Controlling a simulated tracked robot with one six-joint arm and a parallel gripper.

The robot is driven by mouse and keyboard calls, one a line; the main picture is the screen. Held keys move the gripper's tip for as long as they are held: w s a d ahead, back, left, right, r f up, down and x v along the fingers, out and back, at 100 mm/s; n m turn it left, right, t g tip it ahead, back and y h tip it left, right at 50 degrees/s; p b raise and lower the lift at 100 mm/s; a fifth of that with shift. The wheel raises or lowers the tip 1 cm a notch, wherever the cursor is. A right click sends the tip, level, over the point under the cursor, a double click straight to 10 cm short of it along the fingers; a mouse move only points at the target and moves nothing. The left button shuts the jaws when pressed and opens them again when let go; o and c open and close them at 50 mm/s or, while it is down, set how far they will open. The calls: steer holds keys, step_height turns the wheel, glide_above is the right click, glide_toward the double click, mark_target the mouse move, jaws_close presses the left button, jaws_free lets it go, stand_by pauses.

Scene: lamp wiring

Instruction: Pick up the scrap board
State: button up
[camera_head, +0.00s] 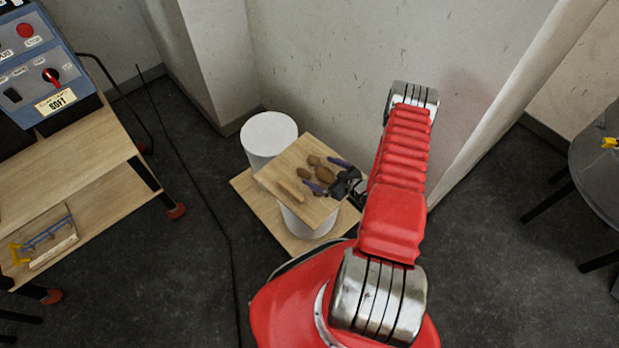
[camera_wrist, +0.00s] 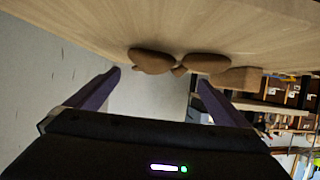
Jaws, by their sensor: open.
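A pale square wooden board (camera_head: 297,157) rests on a white cylinder (camera_head: 305,222). It also spans the top of the wrist view (camera_wrist: 230,25). Several brown rounded lumps (camera_head: 314,160) and a light wooden strip (camera_head: 290,190) lie on it. Another, larger board (camera_head: 258,205) lies lower, under the cylinder. I cannot tell which piece is the scrap board. My gripper (camera_head: 326,175) is open over the upper board's right side, its purple fingers on either side of a brown lump. In the wrist view, my gripper (camera_wrist: 158,80) shows nothing held, with lumps (camera_wrist: 205,63) beyond the fingertips.
A second white cylinder (camera_head: 269,136) stands behind the board, near the wall corner. A wooden workbench (camera_head: 80,165) with a control box (camera_head: 45,75) is at left. A dark round table (camera_head: 598,165) is at right. A cable (camera_head: 205,190) crosses the floor.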

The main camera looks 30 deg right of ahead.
mark_target(309, 166)
steer(key=shift+w, duration=0.1)
steer(key=shift+x, duration=2.6)
steer(key=shift+a, duration=0.1)
steer(key=shift+c, duration=0.6)
steer(key=c, duration=1.1)
